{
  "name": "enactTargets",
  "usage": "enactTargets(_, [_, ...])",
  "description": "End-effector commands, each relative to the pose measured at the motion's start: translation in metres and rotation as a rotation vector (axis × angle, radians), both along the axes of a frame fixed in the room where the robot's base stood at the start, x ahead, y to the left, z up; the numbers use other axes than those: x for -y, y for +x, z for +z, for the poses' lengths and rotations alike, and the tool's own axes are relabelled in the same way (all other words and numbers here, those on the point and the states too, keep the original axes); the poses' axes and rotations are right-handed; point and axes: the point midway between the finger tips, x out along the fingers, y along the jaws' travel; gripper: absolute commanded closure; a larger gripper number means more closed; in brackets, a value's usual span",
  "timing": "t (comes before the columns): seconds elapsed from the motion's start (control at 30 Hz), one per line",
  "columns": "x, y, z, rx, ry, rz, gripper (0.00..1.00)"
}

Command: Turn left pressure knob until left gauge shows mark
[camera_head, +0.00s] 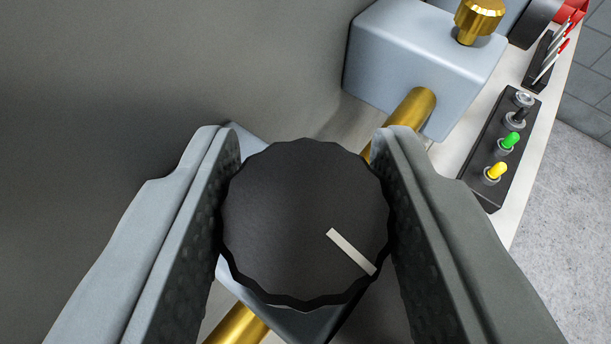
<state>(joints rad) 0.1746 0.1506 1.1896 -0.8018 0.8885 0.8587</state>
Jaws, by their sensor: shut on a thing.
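A black round knob (280,215) with a scalloped edge fills the middle of the head camera view. A white pointer line on its face points to the lower right. My gripper (305,190) is shut on this knob, with one finger pad at its left side and one at its right. No gauge shows in the view, so its reading cannot be seen. Whether this is the left knob cannot be told from this view alone.
A brass pipe (417,108) runs behind the knob to a light blue block (415,55) with a brass fitting (478,18). A black switch panel (480,190) with green and yellow toggles stands to the right. A rack of red-handled tools (545,68) is at the upper right.

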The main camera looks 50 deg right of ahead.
Motion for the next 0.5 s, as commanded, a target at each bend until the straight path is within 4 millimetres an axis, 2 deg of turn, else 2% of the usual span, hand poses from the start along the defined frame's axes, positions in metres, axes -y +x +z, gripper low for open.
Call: enactTargets(0.5, [-0.0002, 0.0001, -0.0009, -0.001, 0.001, -0.105, 0.85])
